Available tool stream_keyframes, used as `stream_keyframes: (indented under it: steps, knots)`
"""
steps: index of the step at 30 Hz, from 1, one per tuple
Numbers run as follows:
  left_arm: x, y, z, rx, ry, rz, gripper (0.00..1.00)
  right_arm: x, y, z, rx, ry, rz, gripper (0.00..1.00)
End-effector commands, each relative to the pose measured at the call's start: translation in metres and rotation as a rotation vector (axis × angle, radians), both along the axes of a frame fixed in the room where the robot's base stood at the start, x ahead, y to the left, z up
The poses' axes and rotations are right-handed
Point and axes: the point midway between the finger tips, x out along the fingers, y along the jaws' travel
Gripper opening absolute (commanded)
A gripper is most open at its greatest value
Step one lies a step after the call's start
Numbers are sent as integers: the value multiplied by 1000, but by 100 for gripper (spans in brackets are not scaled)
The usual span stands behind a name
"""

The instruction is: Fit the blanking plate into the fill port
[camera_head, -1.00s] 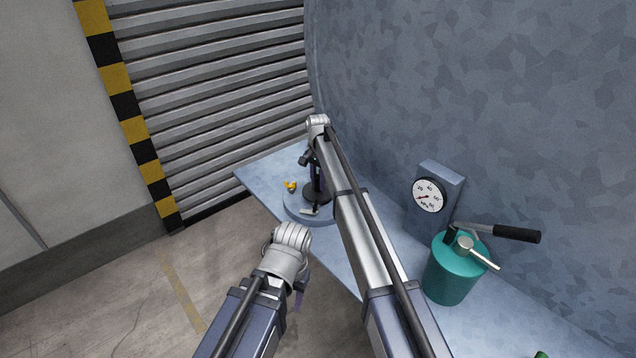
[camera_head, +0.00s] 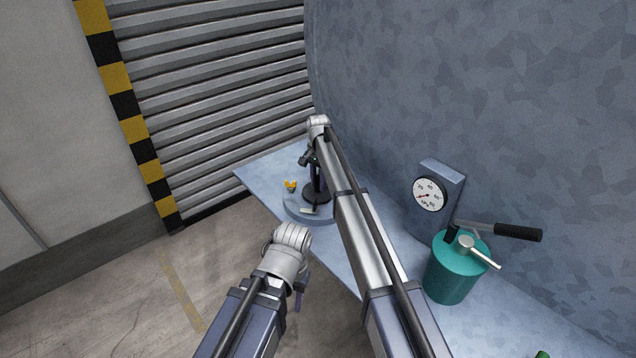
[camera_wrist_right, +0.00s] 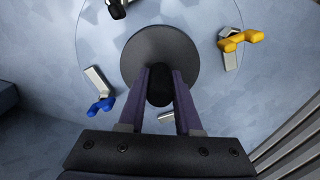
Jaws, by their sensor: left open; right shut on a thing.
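The blanking plate (camera_wrist_right: 150,45) is a dark round disc with a black knob (camera_wrist_right: 160,88) in its middle. My right gripper (camera_wrist_right: 162,85) is shut on that knob, one purple finger on each side. In the head view the dark plate (camera_head: 318,196) lies over the round fill port (camera_head: 294,205) on the blue-grey surface. The plate looks roughly centred within the port's rim in the right wrist view; whether it touches or is seated I cannot tell. My left gripper (camera_head: 300,297) is open and empty, in front of the surface's edge, pointing down; its fingers are mostly hidden.
Clamps with yellow (camera_wrist_right: 242,40), blue (camera_wrist_right: 101,105) and black (camera_wrist_right: 117,8) handles stand around the port. A teal can (camera_head: 452,270) with a black-handled lever and a dial gauge (camera_head: 430,194) stand to the right. A large curved wall rises behind. Open floor lies left.

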Motion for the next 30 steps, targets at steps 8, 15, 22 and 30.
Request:
stream_keyframes:
  steps: [8,15,22,30]
  knots:
    - [0,0,-8,0,0,0,50,0,0,-7,0,0,0,0]
    - [0,0,-13,0,0,0,50,0,0,-13,0,0,0,0]
    - [0,0,-13,0,0,0,50,0,0,-13,0,0,0,51]
    - [0,0,-13,0,0,0,50,0,0,-13,0,0,0,68]
